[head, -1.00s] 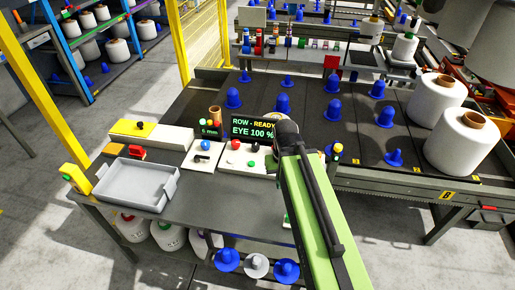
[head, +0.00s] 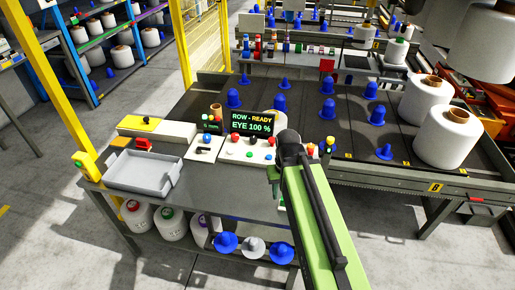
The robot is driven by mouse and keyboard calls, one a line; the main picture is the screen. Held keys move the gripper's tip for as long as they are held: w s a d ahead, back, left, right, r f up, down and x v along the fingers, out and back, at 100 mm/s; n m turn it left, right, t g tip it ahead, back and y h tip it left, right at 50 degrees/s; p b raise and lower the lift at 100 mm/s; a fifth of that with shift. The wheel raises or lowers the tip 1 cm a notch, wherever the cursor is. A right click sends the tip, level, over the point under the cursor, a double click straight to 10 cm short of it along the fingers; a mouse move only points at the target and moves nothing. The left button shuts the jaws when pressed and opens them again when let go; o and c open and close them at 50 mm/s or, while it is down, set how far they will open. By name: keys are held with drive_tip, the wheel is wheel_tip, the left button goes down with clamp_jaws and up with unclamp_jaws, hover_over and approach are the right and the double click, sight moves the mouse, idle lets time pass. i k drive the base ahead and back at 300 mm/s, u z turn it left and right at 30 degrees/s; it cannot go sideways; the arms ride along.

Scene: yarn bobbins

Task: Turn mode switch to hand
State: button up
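A white control box (head: 262,157) with red, black, green and white knobs or buttons stands on the grey table under a display (head: 251,122) reading "ROW - READY" and "EYE 100 %". Left of it is a white panel (head: 197,158) with a blue button (head: 206,138) and a black lever-like switch (head: 203,150). I cannot read labels, so I cannot tell which control is the mode switch or its position. My green and black arm rises from the lower right to beside the control box's right end. My gripper does not show; the arm hides what lies behind it.
A grey tray (head: 144,187) and a white box with a yellow top (head: 149,122) sit on the table's left. Blue cones and large white bobbins (head: 447,137) stand on the dark deck behind and right. A yellow post (head: 45,70) rises at left.

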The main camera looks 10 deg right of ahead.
sight(253, 139)
drive_tip(key=z, duration=0.6)
drive_tip(key=k, duration=0.15)
drive_tip(key=u, duration=1.6)
drive_tip(key=i, duration=0.45)
drive_tip(key=u, duration=0.3)
